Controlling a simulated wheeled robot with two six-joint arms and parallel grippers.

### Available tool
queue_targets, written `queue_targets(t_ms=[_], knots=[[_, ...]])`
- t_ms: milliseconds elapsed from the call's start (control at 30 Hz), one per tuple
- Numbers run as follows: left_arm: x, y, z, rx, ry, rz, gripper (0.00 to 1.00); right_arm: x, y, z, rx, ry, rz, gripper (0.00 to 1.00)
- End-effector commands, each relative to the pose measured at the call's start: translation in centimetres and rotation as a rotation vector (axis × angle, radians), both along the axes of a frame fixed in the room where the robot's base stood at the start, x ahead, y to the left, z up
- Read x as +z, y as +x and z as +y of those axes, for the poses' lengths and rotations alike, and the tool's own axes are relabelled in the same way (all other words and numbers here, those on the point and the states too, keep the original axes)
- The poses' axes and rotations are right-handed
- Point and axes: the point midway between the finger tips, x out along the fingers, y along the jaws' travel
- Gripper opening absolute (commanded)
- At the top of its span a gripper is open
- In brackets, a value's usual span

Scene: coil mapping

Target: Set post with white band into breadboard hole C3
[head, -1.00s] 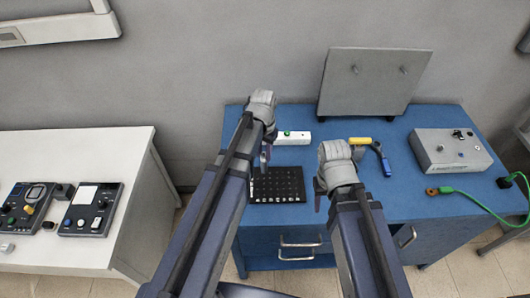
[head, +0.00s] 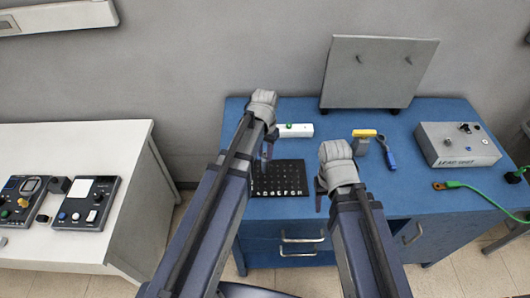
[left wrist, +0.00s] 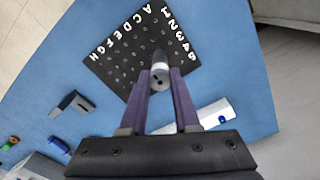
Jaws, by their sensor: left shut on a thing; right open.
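The black breadboard (head: 297,189) lies on the blue bench, and its lettered and numbered hole grid also shows in the left wrist view (left wrist: 112,72). My left gripper (head: 266,150) is over the board's left edge. In the left wrist view my left gripper (left wrist: 158,82) is shut on a small grey post with a white band (left wrist: 160,67). The post overlaps the numbered side of the board; whether its end touches the board cannot be told. My right gripper (head: 319,192) is open and empty, right of the board.
A white box with a green button (head: 296,131) sits behind the board. A yellow-topped grey piece (head: 361,143) and a blue piece (head: 388,154) stand to the right. Further right are a grey lead box (head: 459,146) and green lead (head: 480,190). A grey panel (head: 375,75) stands at the back.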

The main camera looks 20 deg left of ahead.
Motion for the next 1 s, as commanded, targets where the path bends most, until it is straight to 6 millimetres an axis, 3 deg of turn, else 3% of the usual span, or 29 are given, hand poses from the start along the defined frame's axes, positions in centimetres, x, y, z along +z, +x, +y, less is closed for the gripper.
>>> queue_targets(t_ms=[433,1000], knots=[[-1.9,0.0,0.0,0.0,0.0,0.0,0.0,-1.9,0.0,0.0,0.0,0.0,0.0,0.5],[-1.9,0.0,0.0,0.0,0.0,0.0,0.0,-1.9,0.0,0.0,0.0,0.0,0.0,0.5]])
